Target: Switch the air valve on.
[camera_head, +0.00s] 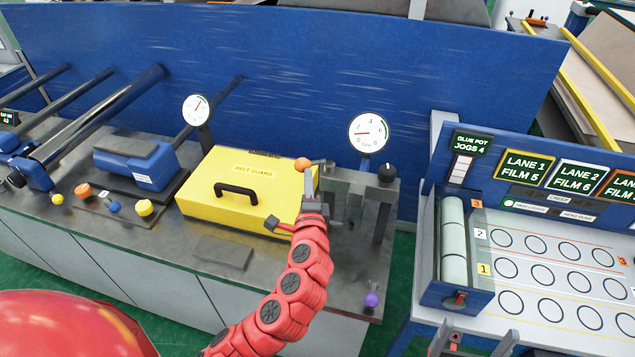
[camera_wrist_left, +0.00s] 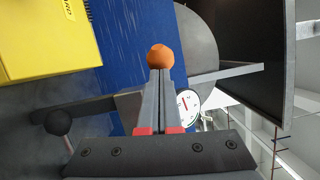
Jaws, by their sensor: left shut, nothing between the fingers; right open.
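An orange ball knob (camera_head: 303,164) stands at the right end of the bench, beside the yellow box. It looks like the valve's handle, but its lever is mostly hidden by my gripper. My left gripper (camera_head: 315,182) is shut and empty, right at the knob. In the left wrist view the orange knob (camera_wrist_left: 160,58) shows just beyond the closed fingertips (camera_wrist_left: 160,76); I cannot tell whether they touch. A round gauge (camera_head: 371,132) stands behind, and the gauge also shows in the wrist view (camera_wrist_left: 187,103). My right gripper (camera_head: 473,346) is open and empty at the bottom edge.
The yellow belt guard box (camera_head: 230,205) lies left of my left gripper. A black knob (camera_head: 387,173) stands on the fixture to the right. A purple knob (camera_head: 371,299) is at the bench's front right. A blue panel (camera_head: 290,70) closes the back. A tray of rolls (camera_head: 453,262) stands right.

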